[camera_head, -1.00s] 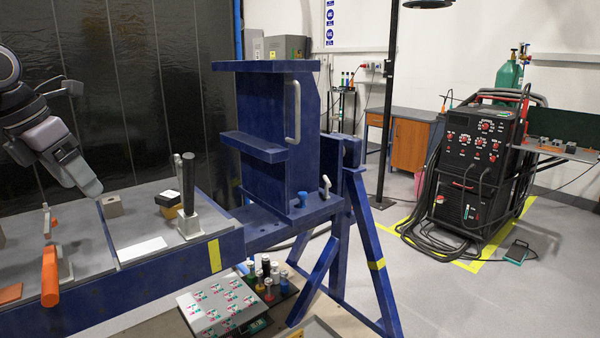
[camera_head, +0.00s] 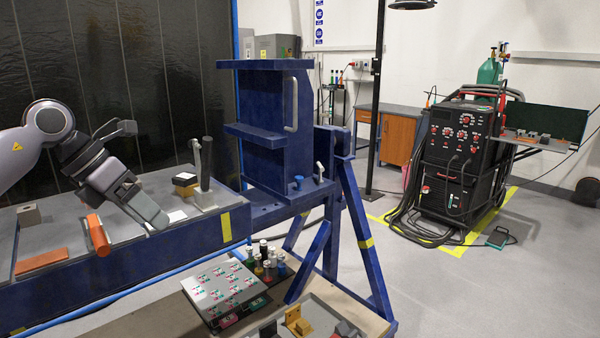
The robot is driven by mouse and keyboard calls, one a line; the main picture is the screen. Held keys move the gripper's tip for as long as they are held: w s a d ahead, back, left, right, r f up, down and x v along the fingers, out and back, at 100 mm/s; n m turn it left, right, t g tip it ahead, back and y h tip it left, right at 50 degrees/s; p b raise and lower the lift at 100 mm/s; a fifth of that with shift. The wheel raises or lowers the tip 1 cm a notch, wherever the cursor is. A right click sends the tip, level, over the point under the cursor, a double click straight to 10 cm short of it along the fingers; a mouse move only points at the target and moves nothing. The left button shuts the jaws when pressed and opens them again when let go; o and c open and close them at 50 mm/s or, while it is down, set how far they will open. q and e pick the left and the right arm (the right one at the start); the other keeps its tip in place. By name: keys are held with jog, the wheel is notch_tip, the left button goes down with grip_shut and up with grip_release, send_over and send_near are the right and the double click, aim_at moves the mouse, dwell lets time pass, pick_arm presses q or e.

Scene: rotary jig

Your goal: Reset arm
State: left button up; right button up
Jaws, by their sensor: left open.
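My left gripper (camera_head: 150,212) hangs over the front part of the blue-edged worktable (camera_head: 150,262) at the left. It is open, and I see nothing between its fingers. The blue rotary jig (camera_head: 268,115) stands upright on its blue frame right of the gripper, clear of it. A light lever handle (camera_head: 291,105) shows on the jig's right side.
On the worktable are an orange cylinder (camera_head: 98,235), a grey block (camera_head: 28,215), a yellow-black block (camera_head: 185,182) and an upright clamp (camera_head: 204,175). A lower bench holds a panel of buttons (camera_head: 225,288) and several small bottles (camera_head: 268,262). A black welding machine (camera_head: 458,160) stands at right; floor between is open.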

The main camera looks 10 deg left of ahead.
pick_arm(q)
jog(key=s+d+f+n+t+h, duration=0.1)
jog(key=d+f+n+h, duration=0.25)
jog(key=d, duration=0.45)
jog(key=s+d+f+n+t+h, duration=0.1)
jog(key=s+d+f+n+h, duration=0.15)
jog(key=d+h, duration=0.4)
jog(key=d+f+n+t+h, duration=0.1)
jog(key=d+f+n+h, duration=0.25)
jog(key=d, duration=0.55)
jog(key=s+a+f+n+t+y+p, duration=0.1)
jog(key=s+a+f+n+t+y, duration=0.15)
jog(key=f+n+t+y, duration=0.5)
jog(key=s+a+f+n+t+y, duration=0.2)
jog(key=a+f+n+y, duration=0.15)
jog(key=f+n, duration=0.7)
jog(key=s+a+f+n+g+y, duration=0.3)
jog(key=s+f+n+g+y, duration=0.2)
jog(key=s+f+n, duration=0.6)
jog(key=s+f+g, duration=0.1)
jog(key=s, duration=0.2)
jog(key=shift+s+a+f+y, duration=0.15)
jog(key=shift+s+f+y, duration=0.1)
jog(key=shift+s+y, duration=0.1)
